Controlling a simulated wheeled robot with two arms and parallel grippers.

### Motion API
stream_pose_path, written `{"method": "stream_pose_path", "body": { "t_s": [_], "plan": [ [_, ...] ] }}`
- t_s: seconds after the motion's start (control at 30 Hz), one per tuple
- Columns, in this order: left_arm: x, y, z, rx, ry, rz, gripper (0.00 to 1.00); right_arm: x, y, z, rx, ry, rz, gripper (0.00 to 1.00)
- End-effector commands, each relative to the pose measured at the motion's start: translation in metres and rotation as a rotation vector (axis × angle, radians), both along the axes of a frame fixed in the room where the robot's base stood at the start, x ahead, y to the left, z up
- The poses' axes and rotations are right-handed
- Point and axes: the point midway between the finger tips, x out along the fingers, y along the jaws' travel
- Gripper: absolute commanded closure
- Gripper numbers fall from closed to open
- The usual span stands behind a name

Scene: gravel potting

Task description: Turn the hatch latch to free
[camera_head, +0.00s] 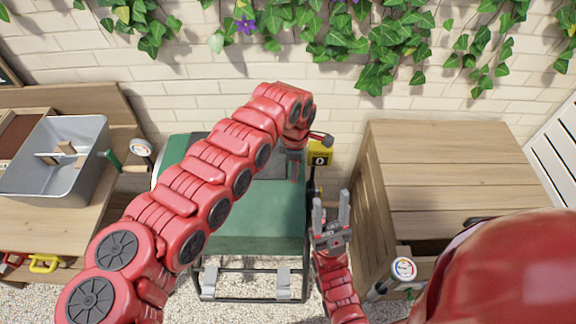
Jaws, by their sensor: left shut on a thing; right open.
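A green machine (255,225) stands in the middle against the wall, with a dark grey panel (270,166) on top, partly hidden by my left arm. My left gripper (294,165) reaches over this panel. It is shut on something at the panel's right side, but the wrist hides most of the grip. A dark lever with a round knob (327,140) sticks out just right of my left wrist and looks like the hatch latch. Its turned position cannot be told. My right gripper (332,212) is open and empty, fingers pointing up, beside the machine's right edge.
A yellow box marked 0 (320,155) sits just right of the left gripper. A wooden crate-like bench (440,165) stands at right, with a gauge (403,269) in front.

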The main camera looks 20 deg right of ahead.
Motion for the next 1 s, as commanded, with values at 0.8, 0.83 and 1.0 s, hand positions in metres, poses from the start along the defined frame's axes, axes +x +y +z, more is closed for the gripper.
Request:
{"method": "stream_pose_path", "body": {
  "t_s": [0.8, 0.83, 1.0],
  "plan": [
    [-0.0024, -0.0054, -0.0006, 0.001, 0.003, 0.085, 0.57, 0.0, 0.0001, -0.0029, 0.0, 0.0, 0.0, 0.5],
    [-0.0024, -0.0054, -0.0006, 0.001, 0.003, 0.085, 0.52, 0.0, 0.0001, -0.0029, 0.0, 0.0, 0.0, 0.5],
    [-0.0022, -0.0054, -0.0003, 0.001, 0.003, 0.084, 0.39, 0.0, 0.0001, -0.0029, 0.0, 0.0, 0.0, 0.5]
  ]
}}
